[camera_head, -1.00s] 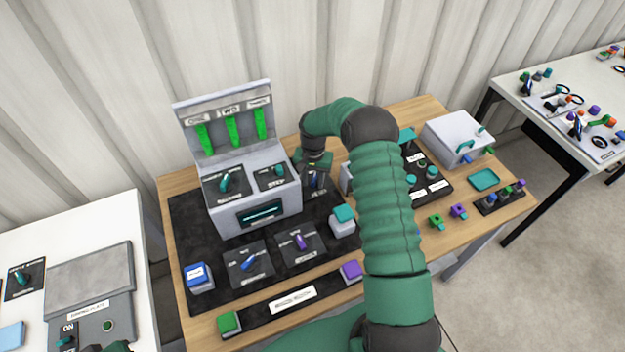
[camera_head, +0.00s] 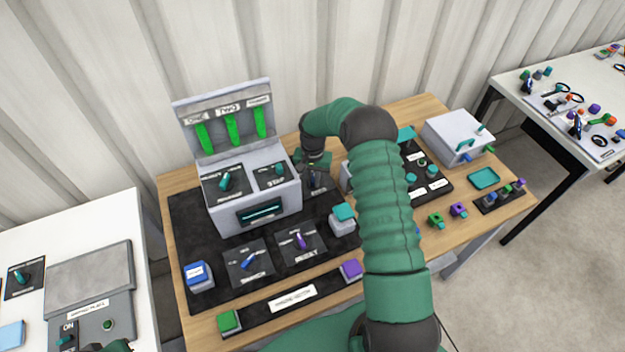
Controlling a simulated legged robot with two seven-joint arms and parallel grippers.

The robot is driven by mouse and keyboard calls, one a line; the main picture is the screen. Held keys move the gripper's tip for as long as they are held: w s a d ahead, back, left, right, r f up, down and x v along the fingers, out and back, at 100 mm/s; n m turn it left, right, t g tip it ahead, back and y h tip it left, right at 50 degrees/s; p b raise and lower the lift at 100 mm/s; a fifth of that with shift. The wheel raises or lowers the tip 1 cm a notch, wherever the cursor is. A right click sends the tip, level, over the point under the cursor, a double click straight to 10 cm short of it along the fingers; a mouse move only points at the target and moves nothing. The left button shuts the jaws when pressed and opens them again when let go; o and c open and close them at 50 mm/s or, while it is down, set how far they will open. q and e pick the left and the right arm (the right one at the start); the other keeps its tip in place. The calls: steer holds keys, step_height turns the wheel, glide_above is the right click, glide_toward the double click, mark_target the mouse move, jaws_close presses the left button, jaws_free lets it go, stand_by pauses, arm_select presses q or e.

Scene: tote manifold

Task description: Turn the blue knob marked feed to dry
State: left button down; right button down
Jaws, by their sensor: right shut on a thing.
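My right gripper (camera_head: 314,168) points down at a dark dial plate (camera_head: 318,184) just right of the grey machine. It is shut on the knob there, which the fingers almost wholly hide. Its label and pointer direction cannot be read. Another blue knob (camera_head: 249,261) stands free on a dark plate at the front of the mat, with a purple knob (camera_head: 301,241) to its right. My left gripper does not show clearly anywhere.
The grey machine (camera_head: 258,188) carries two teal knobs and green bars under a raised panel. Blue, teal, green and purple buttons stand around the black mat (camera_head: 187,225). A white box (camera_head: 452,137) stands at the right. My right arm covers the table's middle.

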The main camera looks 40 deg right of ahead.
steer(key=shift+n, duration=0.4)
steer(key=n, duration=0.2)
steer(key=shift+s+d+n, duration=0.1)
steer(key=shift+d+n, duration=0.2)
steer(key=shift+n, duration=0.1)
steer(key=n, duration=0.3)
steer(key=shift+s+d+r+n, duration=0.1)
steer(key=shift+d+n, duration=0.2)
steer(key=n, duration=0.3)
steer(key=shift+d, duration=0.3)
steer(key=shift+d+n+b, duration=0.15)
steer(key=shift+n, duration=0.75)
steer(key=shift+d+n+b, duration=0.15)
steer(key=shift+n, duration=0.75)
steer(key=c, duration=1.6)
jaws_free()
steer(key=shift+o, duration=0.8)
